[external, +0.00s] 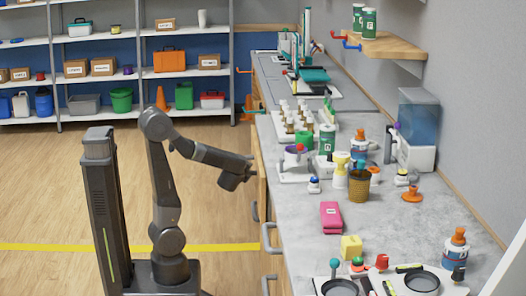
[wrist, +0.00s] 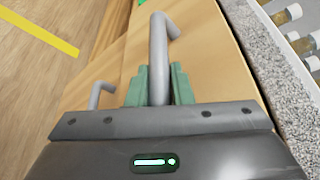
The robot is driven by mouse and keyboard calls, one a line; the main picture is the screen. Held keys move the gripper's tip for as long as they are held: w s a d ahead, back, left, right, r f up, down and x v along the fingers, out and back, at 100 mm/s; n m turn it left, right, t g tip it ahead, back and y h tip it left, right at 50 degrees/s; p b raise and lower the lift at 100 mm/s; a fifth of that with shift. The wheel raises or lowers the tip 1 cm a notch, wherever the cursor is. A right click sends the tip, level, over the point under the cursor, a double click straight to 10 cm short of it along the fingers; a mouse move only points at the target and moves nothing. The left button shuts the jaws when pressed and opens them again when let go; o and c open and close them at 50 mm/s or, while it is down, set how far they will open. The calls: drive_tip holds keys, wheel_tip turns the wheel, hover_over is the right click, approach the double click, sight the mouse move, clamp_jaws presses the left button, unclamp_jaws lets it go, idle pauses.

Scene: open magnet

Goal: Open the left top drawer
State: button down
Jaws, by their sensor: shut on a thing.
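My gripper (wrist: 158,84) shows in the wrist view with its two green fingers on either side of a grey bar handle (wrist: 158,45), shut on it. The handle stands out from a pale wooden drawer front (wrist: 205,60). In the external view my gripper (external: 236,178) is at the left side of the counter, near its far half, and hides the held handle and its own fingertips. I cannot tell from these frames whether this drawer stands out from the cabinet.
A second grey handle (wrist: 98,92) is lower left in the wrist view. More handles (external: 268,237) line the cabinet side. The grey countertop (external: 290,215) holds bottles, a pink box (external: 331,217) and a yellow block (external: 351,247).

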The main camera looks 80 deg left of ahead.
drive_tip(key=s+b, duration=0.7)
drive_tip(key=s, duration=2)
drive_tip(key=shift+r, duration=0.15)
drive_tip(key=shift+s, duration=0.1)
drive_tip(key=c, duration=1.3)
unclamp_jaws()
drive_tip(key=v, duration=0.7)
drive_tip(key=shift+d, duration=0.2)
